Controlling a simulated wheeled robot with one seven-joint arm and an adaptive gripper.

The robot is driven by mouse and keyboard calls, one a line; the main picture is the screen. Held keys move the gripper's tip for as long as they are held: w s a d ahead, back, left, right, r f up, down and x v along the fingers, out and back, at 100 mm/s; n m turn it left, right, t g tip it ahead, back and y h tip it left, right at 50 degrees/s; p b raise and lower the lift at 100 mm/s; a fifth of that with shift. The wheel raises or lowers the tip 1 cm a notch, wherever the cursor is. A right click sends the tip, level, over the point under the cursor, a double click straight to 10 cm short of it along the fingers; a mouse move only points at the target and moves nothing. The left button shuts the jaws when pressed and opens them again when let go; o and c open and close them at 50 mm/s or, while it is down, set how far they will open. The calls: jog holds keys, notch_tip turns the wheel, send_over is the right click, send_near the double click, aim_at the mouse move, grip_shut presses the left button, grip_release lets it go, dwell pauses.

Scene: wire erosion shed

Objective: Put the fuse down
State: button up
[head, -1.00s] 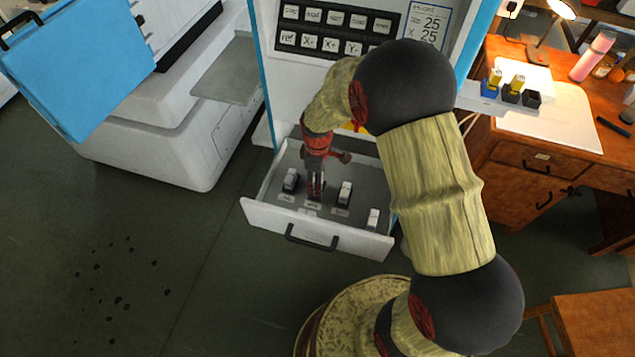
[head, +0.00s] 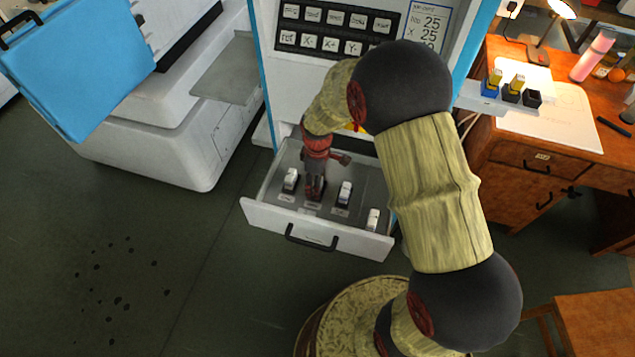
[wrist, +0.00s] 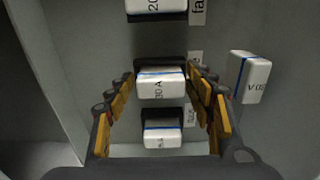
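A white fuse (wrist: 161,84) with a blue stripe, marked 30 A, stands in the middle of a row of dark holders in the open drawer (head: 290,222). My gripper (head: 315,194) reaches down into the drawer and hides most of this fuse in the head view. In the wrist view, my gripper's fingers (wrist: 165,76) stand on either side of the fuse, very close to it. Whether they touch it is hard to tell. A dark holder shows at the fuse's base, and the fuse looks seated there.
Other fuses stand in holders at left (head: 290,180) and right (head: 345,193) of my gripper. A loose white fuse (head: 374,219) lies at the drawer's right. The drawer walls are close around. A small rack (head: 511,93) with blocks projects at right.

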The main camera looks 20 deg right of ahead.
jog(key=shift+o, duration=0.5)
jog(key=s+r+m+t+p, duration=0.15)
jog(key=s+r, duration=0.25)
jog(key=r, duration=1.1)
jog(key=s+r+m+t+p, duration=0.1)
jog(key=s+r+m+p, duration=0.2)
jog(key=r, duration=1.2)
jog(key=s+r+m+t, duration=0.3)
jog(key=s+r+m, duration=0.3)
jog(key=s, duration=0.9)
notch_tip(320, 180, up, 2)
jog(key=shift+r, duration=0.2)
